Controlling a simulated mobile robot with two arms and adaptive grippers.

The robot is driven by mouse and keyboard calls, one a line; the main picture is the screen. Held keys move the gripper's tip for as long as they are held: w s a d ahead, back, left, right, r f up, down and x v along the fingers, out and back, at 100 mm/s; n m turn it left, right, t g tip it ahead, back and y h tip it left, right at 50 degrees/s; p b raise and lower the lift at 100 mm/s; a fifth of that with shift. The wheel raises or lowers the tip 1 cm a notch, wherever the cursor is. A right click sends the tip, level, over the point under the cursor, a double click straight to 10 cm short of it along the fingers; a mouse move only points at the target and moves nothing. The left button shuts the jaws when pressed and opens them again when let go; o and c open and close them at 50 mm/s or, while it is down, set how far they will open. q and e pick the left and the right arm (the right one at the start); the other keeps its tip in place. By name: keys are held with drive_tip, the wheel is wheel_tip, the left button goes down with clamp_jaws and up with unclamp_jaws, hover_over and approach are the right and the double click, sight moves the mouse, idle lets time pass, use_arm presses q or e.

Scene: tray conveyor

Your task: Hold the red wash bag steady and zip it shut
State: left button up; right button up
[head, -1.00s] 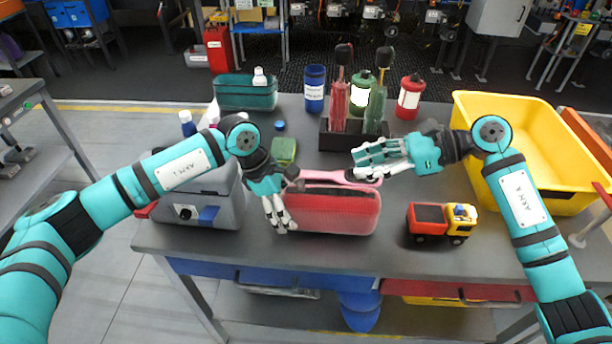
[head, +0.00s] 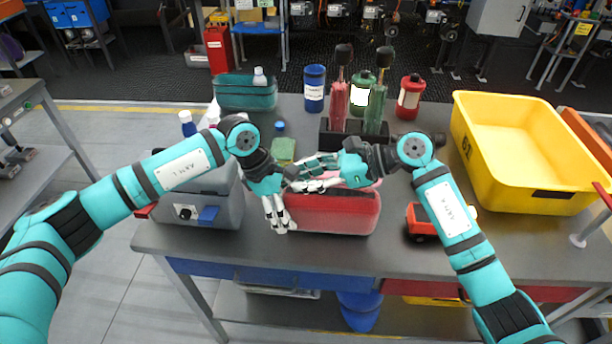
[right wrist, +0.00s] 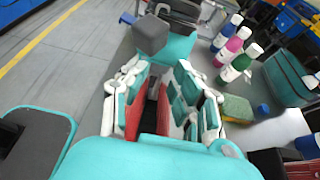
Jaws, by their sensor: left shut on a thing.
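The red wash bag (head: 335,214) lies near the table's front edge in the head view, with a dark open slot along its top. Its red sides and dark slot also show between the fingers in the right wrist view (right wrist: 133,112). My left gripper (head: 277,222) is shut on the bag's left end. My right gripper (head: 308,174) is above the bag's left part and hides some of its top. Its fingers are spread apart in the right wrist view (right wrist: 160,95). I cannot make out the zip's slider clearly.
A grey case (head: 205,205) stands left of the bag. A toy truck (head: 420,222), partly behind my right arm, is to its right. A yellow bin (head: 535,195) is at right.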

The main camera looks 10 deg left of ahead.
sight(377, 196)
drive_tip(key=shift+c, duration=0.3)
clamp_jaws()
drive_tip(key=shift+d, duration=0.1)
drive_tip(key=d, duration=1.4)
drive_tip(key=shift+f, duration=0.1)
use_arm(q)
drive_tip(key=shift+a, duration=0.15)
use_arm(e)
drive_tip(key=shift+w+d, duration=0.1)
drive_tip(key=shift+d, duration=0.15)
unclamp_jaws()
drive_tip(key=shift+o, duration=0.3)
